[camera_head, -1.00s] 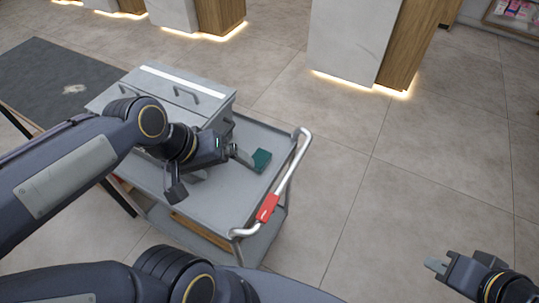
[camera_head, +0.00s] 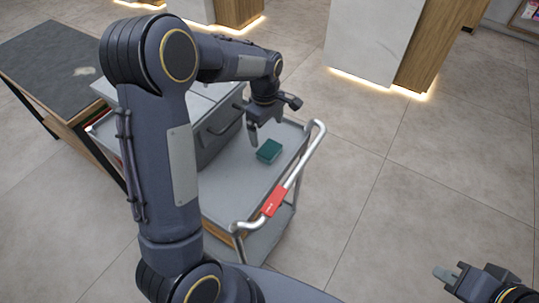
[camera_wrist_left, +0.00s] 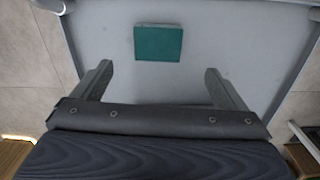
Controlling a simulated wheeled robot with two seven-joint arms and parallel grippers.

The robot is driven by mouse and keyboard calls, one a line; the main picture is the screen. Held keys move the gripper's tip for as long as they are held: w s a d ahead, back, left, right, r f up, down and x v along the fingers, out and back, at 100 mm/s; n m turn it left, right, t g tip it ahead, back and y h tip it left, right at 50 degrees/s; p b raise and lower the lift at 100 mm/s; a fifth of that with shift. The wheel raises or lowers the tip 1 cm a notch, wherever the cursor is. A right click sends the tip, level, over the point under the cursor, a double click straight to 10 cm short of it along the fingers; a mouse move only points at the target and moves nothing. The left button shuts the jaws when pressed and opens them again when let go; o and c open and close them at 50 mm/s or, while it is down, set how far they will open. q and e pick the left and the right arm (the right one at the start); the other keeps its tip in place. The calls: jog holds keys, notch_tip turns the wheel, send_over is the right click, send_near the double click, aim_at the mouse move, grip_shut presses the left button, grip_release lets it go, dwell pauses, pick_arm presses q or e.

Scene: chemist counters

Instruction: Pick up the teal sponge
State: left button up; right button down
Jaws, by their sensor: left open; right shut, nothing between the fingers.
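The teal sponge (camera_head: 269,151) lies flat on the top of the grey cart (camera_head: 230,195), near its right end in the head view. In the left wrist view the sponge (camera_wrist_left: 158,43) lies beyond the fingertips, roughly centred between them. My left gripper (camera_head: 264,135) is above the cart beside the sponge, pointing down. Its fingers (camera_wrist_left: 160,68) are spread with nothing between them. My right gripper (camera_head: 444,277) is at the lower right of the head view, over the floor, shut and empty.
A grey box with handles (camera_head: 215,125) stands on the cart left of the sponge, partly hidden by my arm. The cart has a metal push handle (camera_head: 292,180) with a red label (camera_head: 274,201). A dark-topped table (camera_head: 45,70) stands at the left. Floor is clear to the right.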

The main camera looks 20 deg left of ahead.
aim_at(268, 148)
pick_arm(q)
jog(key=shift+w+f+n, duration=0.15)
jog(key=shift+w+f, duration=0.1)
jog(key=shift+f, duration=0.25)
jog(key=shift+w+f+n, duration=0.15)
jog(key=shift+w+f, duration=0.05)
jog(key=shift+f, duration=0.3)
notch_tip(268, 148, down, 7)
jog(key=shift+s+f, duration=0.15)
jog(key=c, duration=1)
